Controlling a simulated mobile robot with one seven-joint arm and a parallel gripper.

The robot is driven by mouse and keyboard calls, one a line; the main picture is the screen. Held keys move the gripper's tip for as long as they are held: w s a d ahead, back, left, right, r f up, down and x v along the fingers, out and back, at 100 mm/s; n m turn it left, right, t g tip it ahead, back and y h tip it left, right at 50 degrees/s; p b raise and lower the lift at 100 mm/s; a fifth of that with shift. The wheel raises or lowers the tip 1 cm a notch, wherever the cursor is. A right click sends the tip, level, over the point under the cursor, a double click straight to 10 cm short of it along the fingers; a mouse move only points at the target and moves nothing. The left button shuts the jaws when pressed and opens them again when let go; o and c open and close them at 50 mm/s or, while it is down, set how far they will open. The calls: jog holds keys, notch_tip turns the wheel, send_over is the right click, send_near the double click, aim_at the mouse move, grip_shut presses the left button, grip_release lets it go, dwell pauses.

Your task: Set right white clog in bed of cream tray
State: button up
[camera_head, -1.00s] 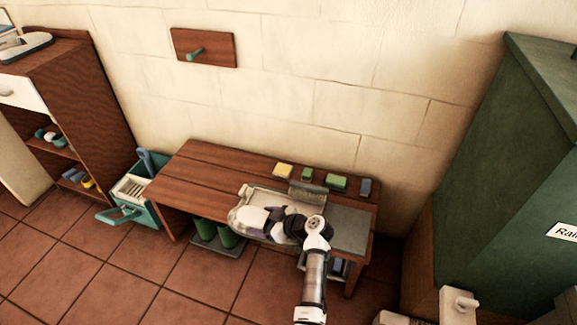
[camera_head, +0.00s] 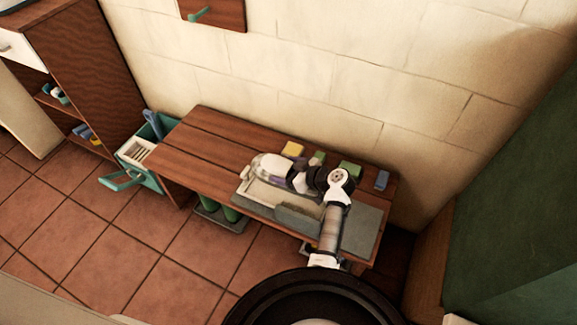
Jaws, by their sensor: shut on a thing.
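The white clog (camera_head: 267,164) is at the back left of the cream tray (camera_head: 252,193) on the wooden bench. My gripper (camera_head: 290,176) is shut on the clog from its right side and hides that end of it. The clog overlaps the tray's back edge in the picture. I cannot tell whether it touches the tray or hangs just above it. The left front of the tray's bed is bare. A grey, long thing (camera_head: 298,217) shows at the tray's front right, too small to name.
Yellow (camera_head: 292,149), green (camera_head: 350,168) and blue (camera_head: 382,180) blocks line the bench's back edge. A grey mat (camera_head: 358,225) covers the bench's right end. A teal crate (camera_head: 150,150) stands left of the bench (camera_head: 205,150). The bench's left part is clear.

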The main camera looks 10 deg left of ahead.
jog(key=shift+f+b, duration=0.95)
jog(key=shift+f, duration=0.95)
notch_tip(320, 180, down, 7)
jog(key=b, duration=0.7)
jog(key=shift+r, duration=0.1)
jog(key=o, duration=1.1)
jog(key=b+v, duration=0.1)
jog(key=v, duration=1.3)
